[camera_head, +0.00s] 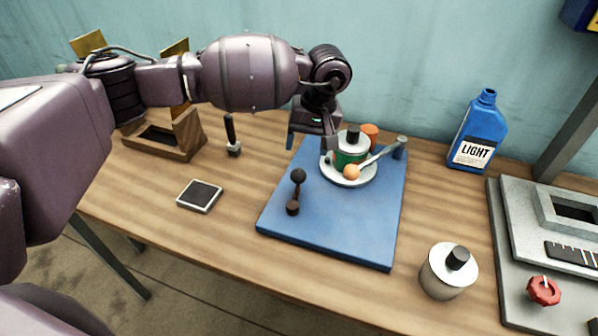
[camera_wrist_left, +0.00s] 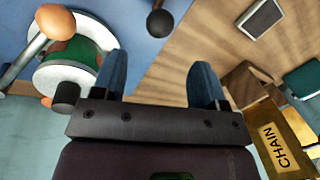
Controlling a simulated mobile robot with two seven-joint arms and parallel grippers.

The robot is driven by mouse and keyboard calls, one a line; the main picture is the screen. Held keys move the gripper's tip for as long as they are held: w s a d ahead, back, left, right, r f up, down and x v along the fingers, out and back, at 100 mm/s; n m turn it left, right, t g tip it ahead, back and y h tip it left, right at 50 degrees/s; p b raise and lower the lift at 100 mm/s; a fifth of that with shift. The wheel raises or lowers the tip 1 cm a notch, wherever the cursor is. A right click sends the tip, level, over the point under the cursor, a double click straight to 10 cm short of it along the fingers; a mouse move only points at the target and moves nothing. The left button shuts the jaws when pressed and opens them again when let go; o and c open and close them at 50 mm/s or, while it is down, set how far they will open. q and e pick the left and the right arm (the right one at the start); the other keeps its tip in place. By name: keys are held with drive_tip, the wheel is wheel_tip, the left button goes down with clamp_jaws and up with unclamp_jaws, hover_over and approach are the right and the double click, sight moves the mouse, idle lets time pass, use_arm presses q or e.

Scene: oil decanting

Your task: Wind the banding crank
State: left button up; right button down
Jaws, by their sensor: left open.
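A small crank with a black ball knob (camera_head: 298,176) stands on the blue mat (camera_head: 340,235), its dark foot at the mat's left side. The knob also shows at the top of the left wrist view (camera_wrist_left: 160,22). Behind it on a white round plate (camera_head: 347,180) stands a green and white tin (camera_head: 350,150) with a black lid knob. A rod with an orange ball (camera_head: 352,172) lies across the tin's front. My left gripper (camera_head: 310,140) is open and empty, above the mat's back edge, left of the tin and apart from the crank. My right gripper is out of view.
A blue bottle labelled LIGHT (camera_head: 474,135) stands at back right. A grey lidded pot (camera_head: 447,272) stands right of the mat, near a grey machine with a red knob (camera_head: 543,290). A wooden holder (camera_head: 160,145) and a dark square pad (camera_head: 200,196) are at left. Wood between pad and mat is bare.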

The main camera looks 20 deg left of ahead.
sight(299, 170)
use_arm(q)
drive_tip(key=f, duration=0.3)
drive_tip(key=a+f, duration=0.1)
drive_tip(key=f, duration=0.5)
drive_tip(key=shift+s+a, duration=0.25)
drive_tip(key=shift+a, duration=0.1)
clamp_jaws()
